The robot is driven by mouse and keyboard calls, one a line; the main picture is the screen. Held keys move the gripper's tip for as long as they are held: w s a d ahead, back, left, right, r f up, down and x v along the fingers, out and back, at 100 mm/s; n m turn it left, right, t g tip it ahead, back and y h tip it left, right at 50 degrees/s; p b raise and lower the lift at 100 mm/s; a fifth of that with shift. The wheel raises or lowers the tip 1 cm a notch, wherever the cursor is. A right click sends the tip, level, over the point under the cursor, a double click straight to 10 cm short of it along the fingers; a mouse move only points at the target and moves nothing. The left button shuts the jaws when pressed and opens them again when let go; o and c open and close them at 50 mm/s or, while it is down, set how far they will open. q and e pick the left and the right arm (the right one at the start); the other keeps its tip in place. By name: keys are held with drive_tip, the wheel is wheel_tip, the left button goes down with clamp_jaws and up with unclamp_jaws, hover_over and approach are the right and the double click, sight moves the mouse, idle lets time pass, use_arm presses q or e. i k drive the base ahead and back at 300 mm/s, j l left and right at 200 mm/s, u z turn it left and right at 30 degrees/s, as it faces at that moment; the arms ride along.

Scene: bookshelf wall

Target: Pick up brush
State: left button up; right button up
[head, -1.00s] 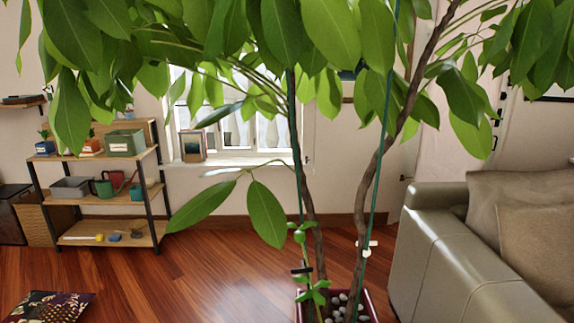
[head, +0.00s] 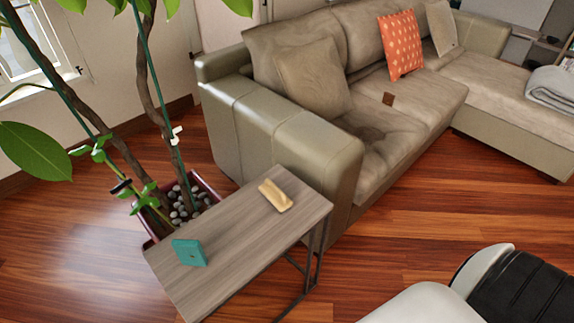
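A pale yellow-tan block-like object (head: 275,195) lies on the far part of a narrow grey wooden side table (head: 236,240). It has a raised ridge along its top and looks like a brush, though I cannot make out bristles.
A teal square item (head: 189,252) lies on the near left part of the side table. A potted plant (head: 190,205) stands close behind the table on the left. A beige sofa (head: 270,130) with an orange cushion (head: 400,44) stands behind it. Wooden floor (head: 430,215) is open to the right.

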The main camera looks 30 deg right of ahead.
sight(274, 195)
drive_tip(key=z, duration=0.9)
